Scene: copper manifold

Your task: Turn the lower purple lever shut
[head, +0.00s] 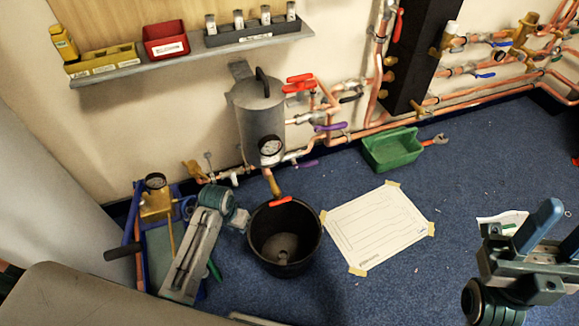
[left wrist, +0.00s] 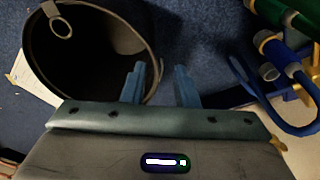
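The lower purple lever (head: 307,163) is small in the head view. It sits on the copper pipework just right of the pressure gauge, near the floor, and points roughly sideways. A second purple lever (head: 330,127) sits above it. The lower lever does not show in the left wrist view.
The black bucket (head: 251,238) stands on the floor below the grey tank (head: 258,108). A green bin (head: 392,150) and a taped paper sheet (head: 377,228) lie to its right.

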